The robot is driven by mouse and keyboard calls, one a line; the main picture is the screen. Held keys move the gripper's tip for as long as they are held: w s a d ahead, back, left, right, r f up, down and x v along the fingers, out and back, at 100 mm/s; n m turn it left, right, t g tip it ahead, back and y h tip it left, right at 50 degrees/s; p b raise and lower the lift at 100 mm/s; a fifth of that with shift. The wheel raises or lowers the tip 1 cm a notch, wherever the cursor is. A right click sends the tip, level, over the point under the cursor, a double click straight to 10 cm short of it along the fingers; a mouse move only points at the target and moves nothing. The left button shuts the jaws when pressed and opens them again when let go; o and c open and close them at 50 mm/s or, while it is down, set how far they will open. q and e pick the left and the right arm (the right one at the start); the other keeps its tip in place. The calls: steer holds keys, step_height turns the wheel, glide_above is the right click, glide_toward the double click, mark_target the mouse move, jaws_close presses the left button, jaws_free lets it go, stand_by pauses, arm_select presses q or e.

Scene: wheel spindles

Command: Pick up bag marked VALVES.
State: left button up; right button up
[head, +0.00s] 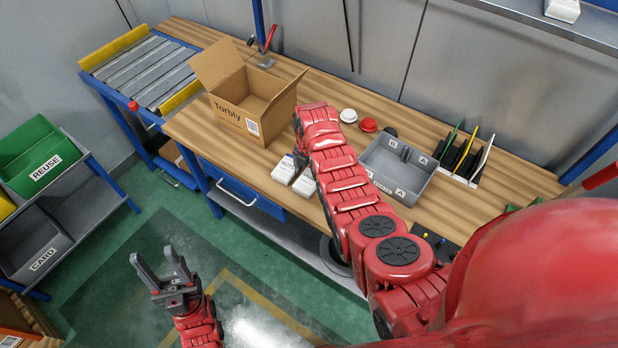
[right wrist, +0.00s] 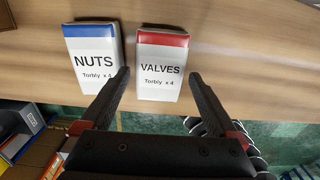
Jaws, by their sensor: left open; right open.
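The bag marked VALVES (right wrist: 162,62) is white with a red top band and lies on the wooden workbench near its front edge. In the head view the VALVES bag (head: 305,183) is partly covered by my right arm. The bag marked NUTS (right wrist: 93,60), white with a blue band, lies just left of it. My right gripper (right wrist: 158,75) is open; in the wrist view its fingers appear on either side of the VALVES bag, the left one over the gap between bags. I cannot tell their height. My left gripper (head: 162,271) is open and empty above the floor.
A cardboard Torbly box (head: 238,118) stands open left of the bags. A grey divided tray (head: 395,172) is to the right, with white and red round parts (head: 368,125) behind. A roller conveyor (head: 145,70) is at the far left. Bins (head: 40,165) stand lower left.

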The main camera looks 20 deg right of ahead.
steer(key=shift+f, duration=1.1)
steer(key=c, duration=1.1)
steer(key=shift+r, duration=0.3)
steer(key=shift+c, duration=0.2)
